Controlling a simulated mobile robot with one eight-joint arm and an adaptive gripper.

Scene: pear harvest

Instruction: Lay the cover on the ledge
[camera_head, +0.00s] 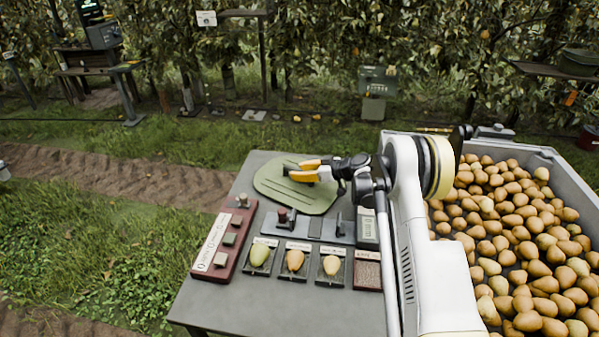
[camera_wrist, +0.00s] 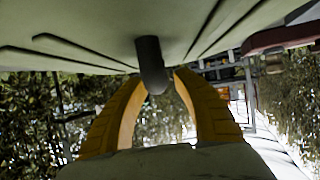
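The cover (camera_head: 318,203) is a flat, rounded green plate with dark slots, seen over the back of the grey table. It also fills the top of the wrist view (camera_wrist: 85,25), where a dark round knob (camera_wrist: 151,62) sticks out of it. My gripper (camera_head: 304,171), with orange fingers, is over the cover's upper part. In the wrist view the fingers (camera_wrist: 157,84) close in on both sides of the knob, and they look shut on it. I cannot tell whether the cover rests on the table or is slightly above it. No surface is plainly marked as the ledge.
The grey table (camera_head: 290,312) holds a red panel (camera_head: 218,262), a lever plate (camera_head: 322,231) and pears on dark pads (camera_head: 258,257). A large pear bin (camera_head: 581,184) stands right, beside my arm. A wooden shelf (camera_head: 535,69) is at the far right. Grass lies left.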

